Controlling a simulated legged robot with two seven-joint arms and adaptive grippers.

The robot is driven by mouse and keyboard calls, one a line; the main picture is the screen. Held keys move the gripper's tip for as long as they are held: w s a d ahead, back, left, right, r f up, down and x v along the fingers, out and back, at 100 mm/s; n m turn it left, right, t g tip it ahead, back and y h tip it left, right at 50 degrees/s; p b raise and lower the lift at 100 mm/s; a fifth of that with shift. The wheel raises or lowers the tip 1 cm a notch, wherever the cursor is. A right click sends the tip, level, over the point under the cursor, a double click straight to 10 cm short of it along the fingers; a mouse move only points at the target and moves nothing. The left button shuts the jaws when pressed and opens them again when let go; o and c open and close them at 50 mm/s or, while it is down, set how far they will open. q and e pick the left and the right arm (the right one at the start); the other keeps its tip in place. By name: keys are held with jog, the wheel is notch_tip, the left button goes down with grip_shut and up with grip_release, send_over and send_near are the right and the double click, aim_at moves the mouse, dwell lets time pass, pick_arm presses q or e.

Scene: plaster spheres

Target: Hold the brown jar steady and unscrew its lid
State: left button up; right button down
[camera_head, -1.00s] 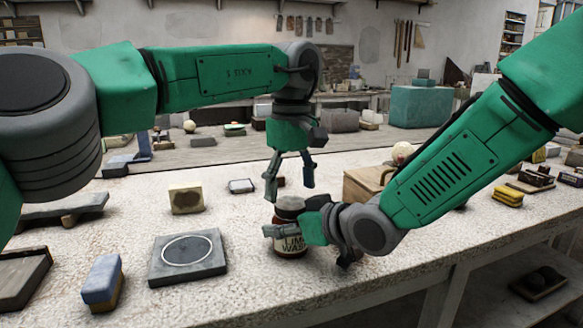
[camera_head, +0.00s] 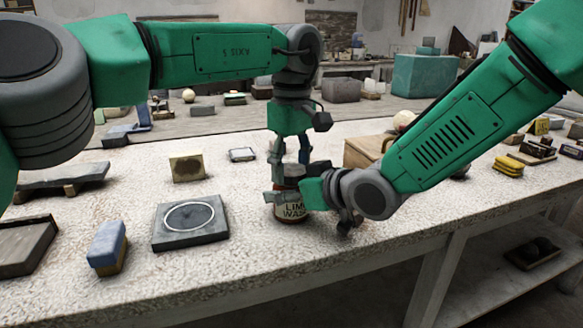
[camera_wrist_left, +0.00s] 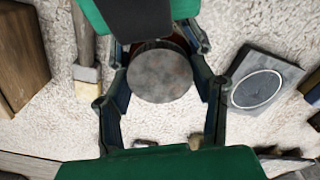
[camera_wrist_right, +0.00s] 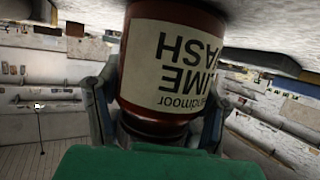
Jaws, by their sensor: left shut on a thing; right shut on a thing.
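The brown jar (camera_head: 290,211) stands upright on the pale bench, with a "LIME WASH" label that also shows upside down in the right wrist view (camera_wrist_right: 180,65). My right gripper (camera_head: 288,194) reaches in from the right and is shut on the upper part of the jar's body. My left gripper (camera_head: 291,165) points straight down from above, shut on the lid. In the left wrist view the round grey lid (camera_wrist_left: 160,76) sits between my left fingers (camera_wrist_left: 162,92). The head view shows the lid only partly, behind the fingers.
A dark square slab with a white ring (camera_head: 190,225) lies left of the jar. A wooden box (camera_head: 366,151) is close behind my right forearm. The bench's front edge is near the jar.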

pick_arm(q)
jog(key=n, duration=0.3)
jog(key=shift+n, duration=0.4)
jog(key=n, duration=0.5)
jog(key=shift+d, duration=0.1)
jog(key=o, duration=1.3)
jog(key=shift+w, duration=0.1)
jog(key=shift+c, duration=0.2)
jog(key=shift+r, duration=2.3)
jog(key=shift+c, duration=0.3)
notch_tip(320, 180, up, 3)
jog(key=m, duration=0.5)
jog(key=shift+r, duration=0.15)
jog(key=shift+m, duration=0.3)
jog(key=shift+f, duration=3.95)
